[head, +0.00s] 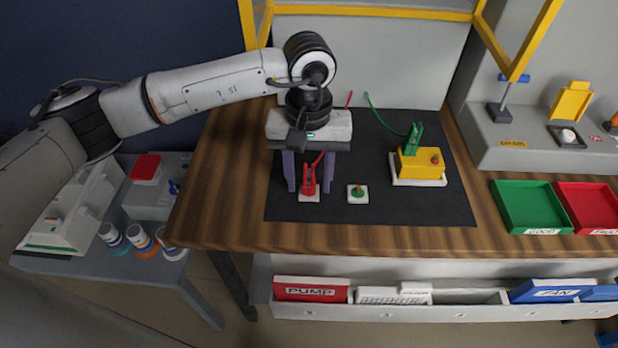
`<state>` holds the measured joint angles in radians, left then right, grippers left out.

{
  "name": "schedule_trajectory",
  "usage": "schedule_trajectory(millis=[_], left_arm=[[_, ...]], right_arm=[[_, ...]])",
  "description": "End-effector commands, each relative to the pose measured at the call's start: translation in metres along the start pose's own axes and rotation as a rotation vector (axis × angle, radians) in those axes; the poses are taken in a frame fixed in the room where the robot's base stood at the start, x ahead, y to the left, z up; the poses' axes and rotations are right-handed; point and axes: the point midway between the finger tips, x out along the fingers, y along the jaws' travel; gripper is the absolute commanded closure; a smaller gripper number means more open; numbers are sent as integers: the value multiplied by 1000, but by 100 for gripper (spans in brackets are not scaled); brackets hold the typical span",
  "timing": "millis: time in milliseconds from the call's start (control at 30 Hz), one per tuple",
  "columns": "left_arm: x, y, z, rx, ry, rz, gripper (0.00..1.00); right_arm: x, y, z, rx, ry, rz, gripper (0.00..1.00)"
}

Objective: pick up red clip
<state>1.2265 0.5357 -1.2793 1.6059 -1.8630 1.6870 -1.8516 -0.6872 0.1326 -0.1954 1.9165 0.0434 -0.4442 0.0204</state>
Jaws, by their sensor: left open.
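The red clip (309,184) stands upright on a small white base on the black mat (350,213), with a red wire at its top. My left gripper (306,175) hangs above and around it, pointing down, with its two purple-grey fingers apart on either side of the clip. Whether the fingers touch the clip cannot be told; a gap shows on both sides. A green clip (413,138) stands on a yellow block (421,161) to the right. My right gripper is not in view.
A small white base with a green knob (357,193) sits close to the right of the red clip. A green tray (533,207) and a red tray (590,206) lie at the right. A yellow frame (375,12) spans the back. The mat's front right is clear.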

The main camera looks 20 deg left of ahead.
Motion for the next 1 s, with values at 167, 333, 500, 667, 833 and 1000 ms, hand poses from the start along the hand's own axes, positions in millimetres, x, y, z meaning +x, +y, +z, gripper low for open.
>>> schedule_trajectory(millis=[167, 333, 500, 667, 833, 1000], left_arm=[[2, 0, 0, 1, 0, 0, 58], [2, 0, 0, 0, 0, 0, 76], [1, 0, 0, 0, 0, 0, 100], [1, 0, 0, 0, 1, 1, 100], [-9, 1, -1, 0, 4, 2, 100], [-40, 1, -1, 1, 6, 4, 100]], right_arm=[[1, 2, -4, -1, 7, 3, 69], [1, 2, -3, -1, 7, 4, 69], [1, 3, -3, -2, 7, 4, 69], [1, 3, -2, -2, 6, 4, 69], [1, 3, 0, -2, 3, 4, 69], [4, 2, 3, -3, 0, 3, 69]])
